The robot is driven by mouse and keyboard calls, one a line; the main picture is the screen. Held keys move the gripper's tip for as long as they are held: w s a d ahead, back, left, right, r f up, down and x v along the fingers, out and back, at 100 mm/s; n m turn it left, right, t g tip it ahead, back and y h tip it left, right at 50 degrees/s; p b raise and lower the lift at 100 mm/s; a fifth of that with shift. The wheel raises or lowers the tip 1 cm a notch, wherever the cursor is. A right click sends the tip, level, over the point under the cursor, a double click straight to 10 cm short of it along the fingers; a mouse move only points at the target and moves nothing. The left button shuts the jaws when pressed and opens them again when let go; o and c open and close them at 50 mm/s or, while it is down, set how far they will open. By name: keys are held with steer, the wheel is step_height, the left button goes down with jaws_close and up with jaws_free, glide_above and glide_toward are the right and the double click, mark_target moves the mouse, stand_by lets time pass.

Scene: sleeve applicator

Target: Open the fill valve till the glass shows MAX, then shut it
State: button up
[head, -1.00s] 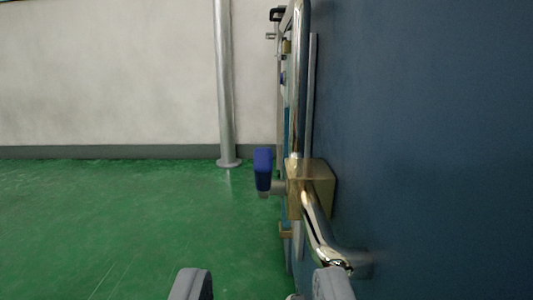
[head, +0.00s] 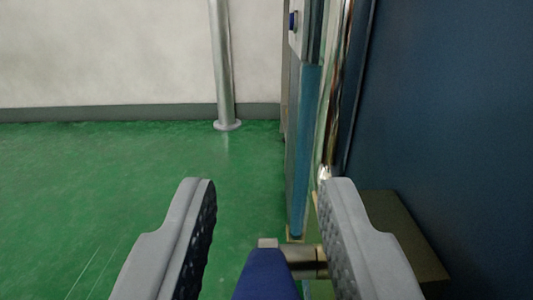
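The fill valve's blue handle (head: 265,277) stands at the bottom middle of the head view, partly cut off by the frame edge. Its metal stem (head: 305,262) runs right from it. The brass valve body (head: 405,235) is mostly hidden behind my right finger. My gripper (head: 268,190) is open, one finger on each side of the handle, with a gap on both sides. A narrow blue-teal upright strip (head: 303,150) with a brass piece at its foot may be the glass, seen edge-on. No level or MAX mark can be read.
A dark blue panel (head: 460,110) fills the right side, close to my right finger. A shiny vertical pipe (head: 332,100) runs along it. A small blue button (head: 292,21) is at the top. A grey post (head: 222,70) stands by the far wall. The green floor at left is clear.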

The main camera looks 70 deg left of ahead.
steer(key=shift+w+a, duration=0.15)
steer(key=shift+a, duration=0.3)
jaws_close()
steer(key=shift+a+r+h, duration=0.1)
steer(key=shift+h, duration=0.2)
steer(key=h, duration=0.1)
steer(key=g+h, duration=0.1)
steer(key=a+h, duration=0.1)
steer(key=shift+w+a+r, duration=0.1)
steer(key=shift+w+r, duration=0.05)
steer(key=shift+w, duration=0.1)
steer(key=shift+w+a+f+g+h, duration=0.1)
steer(key=shift+a+g+h, duration=0.2)
steer(key=shift+h, duration=0.55)
steer(key=shift+w+a+f+g+h, duration=0.2)
steer(key=shift+g+h, duration=0.25)
steer(key=shift+h, duration=0.35)
steer(key=shift+w+a+r+g+h, duration=0.1)
steer(key=shift+a+g+h, duration=0.25)
steer(key=shift+h, duration=0.5)
